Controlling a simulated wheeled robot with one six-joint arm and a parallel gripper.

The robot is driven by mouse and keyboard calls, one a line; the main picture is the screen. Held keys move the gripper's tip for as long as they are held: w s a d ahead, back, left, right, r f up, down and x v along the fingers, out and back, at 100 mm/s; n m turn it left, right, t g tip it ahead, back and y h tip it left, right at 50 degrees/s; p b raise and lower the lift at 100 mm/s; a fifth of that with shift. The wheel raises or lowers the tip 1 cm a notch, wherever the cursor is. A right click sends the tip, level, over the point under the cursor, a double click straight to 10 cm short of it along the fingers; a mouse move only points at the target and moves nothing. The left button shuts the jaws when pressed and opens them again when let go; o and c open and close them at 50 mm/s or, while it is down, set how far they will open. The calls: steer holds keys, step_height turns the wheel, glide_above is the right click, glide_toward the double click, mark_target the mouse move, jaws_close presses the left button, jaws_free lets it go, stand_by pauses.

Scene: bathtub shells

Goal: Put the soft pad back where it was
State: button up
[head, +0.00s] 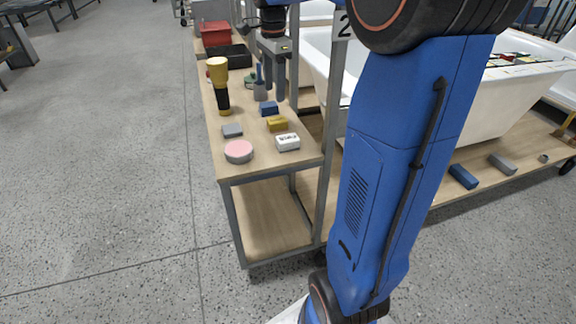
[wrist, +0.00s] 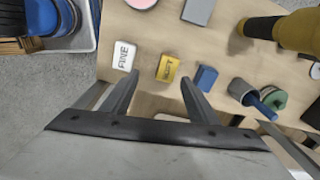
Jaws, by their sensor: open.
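The soft pad is a yellow block (head: 277,124) on the wooden cart top; in the wrist view the yellow block (wrist: 168,68) has lettering that reads like SOFT. It lies between a white block (head: 287,142) marked FINE, also in the wrist view (wrist: 124,55), and a blue block (head: 268,108), also in the wrist view (wrist: 206,77). My gripper (head: 273,82) is over the cart top, fingers pointing down. In the wrist view my gripper (wrist: 160,80) is open and empty, with the yellow block beyond and between its fingertips, apart from them.
A yellow-and-black tool (head: 218,85), a grey block (head: 232,130) and a pink disc (head: 239,151) stand on the cart's left and front. A grey cup (head: 260,92), black tray (head: 230,55) and red bin (head: 214,33) are farther back. A white tub (head: 495,95) is at right.

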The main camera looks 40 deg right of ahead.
steer(key=s+a+f+n+t, duration=0.1)
steer(key=s+a+f+n, duration=0.2)
steer(key=s+n, duration=0.3)
steer(key=s+a+f+n+t, duration=0.2)
steer(key=s+a+n, duration=0.4)
steer(key=s, duration=0.6)
steer(key=s+a+f+n+t, duration=0.1)
steer(key=s+a+f+n, duration=0.3)
steer(key=s+n, duration=0.3)
steer(key=s+f, duration=0.1)
steer(key=s, duration=0.2)
steer(key=shift+a+n, duration=0.3)
steer(key=shift+a, duration=0.05)
steer(key=shift+r, duration=0.1)
